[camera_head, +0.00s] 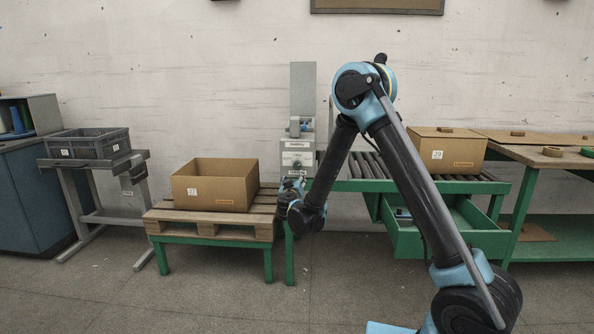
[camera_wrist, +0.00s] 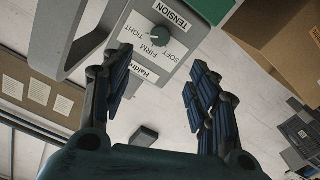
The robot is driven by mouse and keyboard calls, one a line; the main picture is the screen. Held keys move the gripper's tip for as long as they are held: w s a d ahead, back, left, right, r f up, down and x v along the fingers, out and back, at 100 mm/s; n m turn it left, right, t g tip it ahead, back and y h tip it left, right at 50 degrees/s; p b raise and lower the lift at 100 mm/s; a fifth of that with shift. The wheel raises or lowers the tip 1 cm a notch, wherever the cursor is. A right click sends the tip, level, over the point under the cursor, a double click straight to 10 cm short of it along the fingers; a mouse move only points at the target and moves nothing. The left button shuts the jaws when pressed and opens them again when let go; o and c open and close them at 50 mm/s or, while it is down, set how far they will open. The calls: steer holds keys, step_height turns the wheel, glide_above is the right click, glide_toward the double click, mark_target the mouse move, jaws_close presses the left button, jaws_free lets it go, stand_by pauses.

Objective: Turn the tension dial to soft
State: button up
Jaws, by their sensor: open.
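The tension dial (camera_wrist: 159,38) is a dark round knob on a white label plate marked TENSION, TIGHT, FIRM and SOFT. I cannot tell for sure which mark the dial points to. My gripper (camera_wrist: 158,64) is open, with its dark fingers spread toward the panel, one on each side below the dial in the wrist view. Nothing is between the fingers. In the head view my gripper (camera_head: 291,186) is small, in front of and below the panel.
An open cardboard box (camera_head: 215,188) stands on a wooden pallet (camera_head: 210,229) left of the winder. A green roller table (camera_head: 455,187) with a closed box (camera_head: 446,149) and an open drawer (camera_head: 450,240) stands to the right. A grey crate (camera_head: 88,145) is far left. Front floor is clear.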

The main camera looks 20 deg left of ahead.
mark_target(297, 166)
steer(key=x, duration=1.7)
steer(key=shift+w+a, duration=0.1)
steer(key=shift+a, duration=0.1)
steer(key=c, duration=1.1)
